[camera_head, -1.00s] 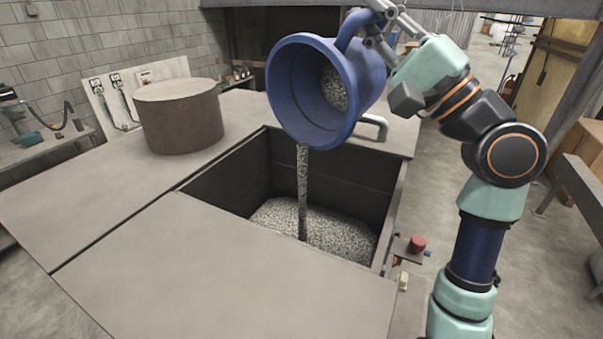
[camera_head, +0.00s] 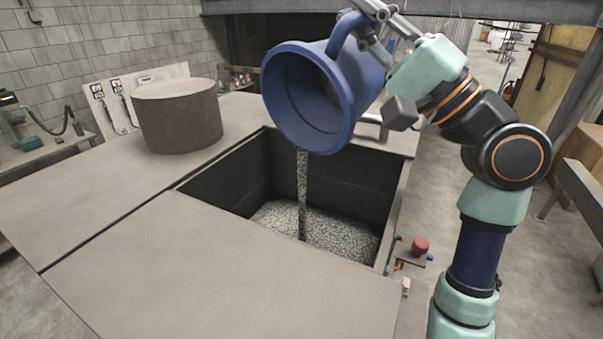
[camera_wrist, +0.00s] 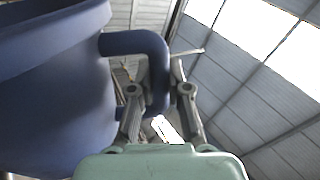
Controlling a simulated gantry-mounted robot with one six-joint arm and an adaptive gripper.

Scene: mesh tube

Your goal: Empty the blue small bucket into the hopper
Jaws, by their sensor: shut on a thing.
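The blue bucket (camera_head: 325,90) is tipped with its mouth facing left and down above the hopper (camera_head: 285,170). A thin stream of grey granules (camera_head: 302,190) falls from its rim to the heap (camera_head: 325,230) in the hopper. Little or no grey material shows inside the bucket. My gripper (camera_head: 358,30) is shut on the bucket's handle at the upper right. In the wrist view the fingers (camera_wrist: 160,95) close around the blue handle (camera_wrist: 150,42), with the bucket wall (camera_wrist: 55,95) at left. The bucket's bottom is hidden.
A round brown drum-like block (camera_head: 180,118) stands on the flat top left of the opening. A bent metal handle (camera_head: 376,125) is just behind the bucket. A red button (camera_head: 420,246) sits right of the hopper. The flat top in front (camera_head: 210,270) is clear.

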